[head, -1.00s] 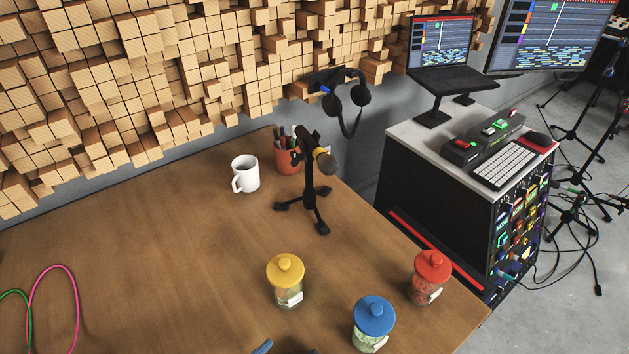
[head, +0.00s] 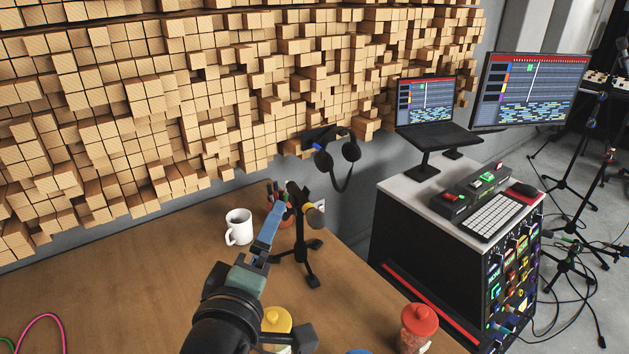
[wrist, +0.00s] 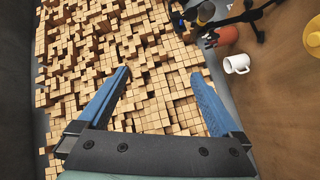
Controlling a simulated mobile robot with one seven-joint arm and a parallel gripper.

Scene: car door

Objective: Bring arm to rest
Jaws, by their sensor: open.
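My gripper (head: 268,226) is raised over the wooden table (head: 130,290) in the head view, in front of the microphone stand. In the wrist view my gripper (wrist: 160,85) has its two blue-lined fingers spread wide, with nothing between them. Beyond the fingers is the wooden block wall (wrist: 155,50). My arm rises from the bottom of the head view and partly covers the yellow-lidded jar (head: 277,320).
A white mug (head: 239,226), a pen cup and a microphone on a small stand (head: 302,250) are near my gripper. A red-lidded jar (head: 418,325) stands at the right. A rack (head: 440,235) with a keyboard is farther right. The table's left part is mostly clear.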

